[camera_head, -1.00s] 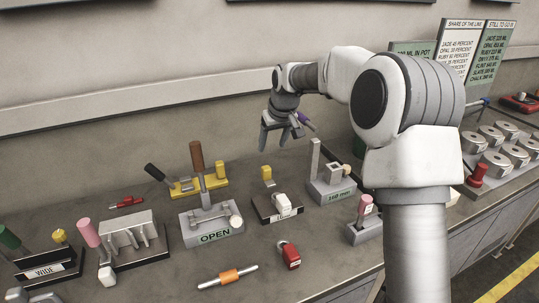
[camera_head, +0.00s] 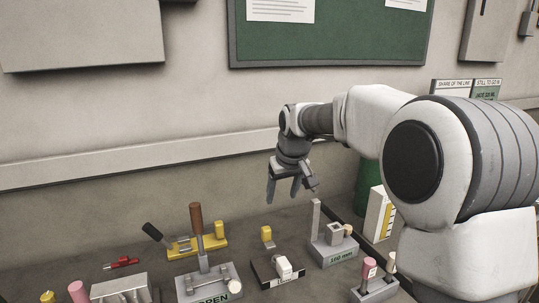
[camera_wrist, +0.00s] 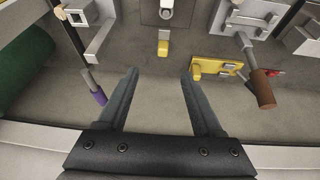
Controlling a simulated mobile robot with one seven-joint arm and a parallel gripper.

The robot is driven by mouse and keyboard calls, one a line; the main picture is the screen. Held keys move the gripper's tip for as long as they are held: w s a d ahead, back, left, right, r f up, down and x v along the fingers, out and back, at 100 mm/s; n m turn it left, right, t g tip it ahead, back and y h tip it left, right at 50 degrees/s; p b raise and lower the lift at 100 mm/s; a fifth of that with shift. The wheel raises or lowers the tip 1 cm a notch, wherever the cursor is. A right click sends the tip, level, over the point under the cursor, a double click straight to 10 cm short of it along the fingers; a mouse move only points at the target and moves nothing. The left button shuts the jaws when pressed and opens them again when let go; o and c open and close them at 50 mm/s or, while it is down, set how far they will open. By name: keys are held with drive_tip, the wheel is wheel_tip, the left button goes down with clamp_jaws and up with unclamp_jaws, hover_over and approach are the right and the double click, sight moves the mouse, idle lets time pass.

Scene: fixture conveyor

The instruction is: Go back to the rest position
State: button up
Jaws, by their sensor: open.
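My gripper (camera_head: 283,189) hangs from my arm above the back of the bench in the head view, fingers pointing down. In the wrist view my gripper (camera_wrist: 158,75) shows two dark fingers spread apart, with nothing between them but bare bench top. It touches nothing that I can see.
Below stand a grey block labelled 100 mm (camera_head: 331,252), a small fixture with a yellow knob (camera_head: 267,233), an OPEN fixture with a brown handle (camera_head: 196,221) and a yellow toggle clamp (camera_head: 220,230). A green cylinder (camera_wrist: 25,70) shows at left in the wrist view. The wall is behind.

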drive_tip(key=s+d+r, duration=0.4)
drive_tip(key=s+r, duration=0.1)
drive_tip(key=s, duration=0.4)
drive_tip(key=s+d+f+m, duration=0.1)
drive_tip(key=s+d+m, duration=0.1)
drive_tip(key=s, duration=1)
drive_tip(key=s+d+f+m+t+h+p, duration=0.1)
drive_tip(key=s+d, duration=0.3)
drive_tip(key=s, duration=0.9)
drive_tip(key=shift+d+f+m, duration=0.2)
drive_tip(key=shift+f+m, duration=0.4)
